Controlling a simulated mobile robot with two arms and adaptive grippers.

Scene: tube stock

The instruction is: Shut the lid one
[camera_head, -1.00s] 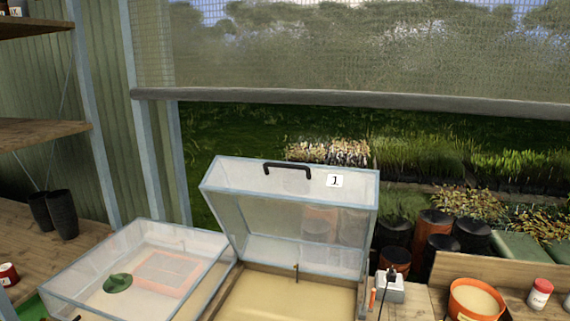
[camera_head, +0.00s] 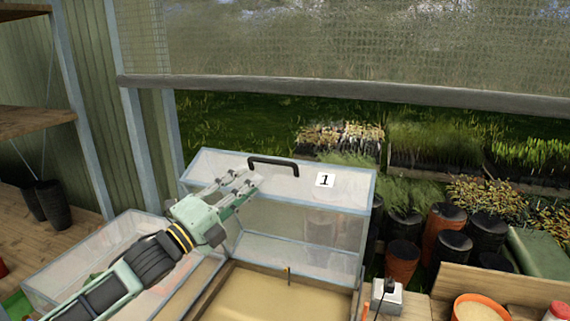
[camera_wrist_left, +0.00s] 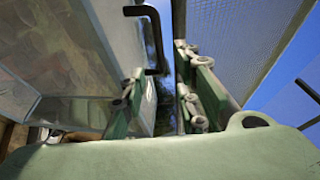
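Lid one (camera_head: 318,211) is a clear box-shaped lid with a pale frame and a "1" label (camera_head: 325,180). It stands open, tipped up behind the sand-filled bed (camera_head: 262,296). Its black handle (camera_head: 273,165) is on the upper face and also shows in the left wrist view (camera_wrist_left: 152,35). My left gripper (camera_head: 240,181) is in front of the lid's upper left part, fingers pointing toward the handle. In the left wrist view its fingers (camera_wrist_left: 158,92) are apart and nothing is between them. I cannot tell whether they touch the lid. My right gripper is out of view.
A second clear cover (camera_head: 75,262) lies left of the bed, partly hidden by my left arm. A grey box (camera_head: 387,296) with a cable sits right of the bed. An orange pot (camera_head: 480,306) stands farther right. A horizontal rail (camera_head: 330,88) runs behind, above the lid.

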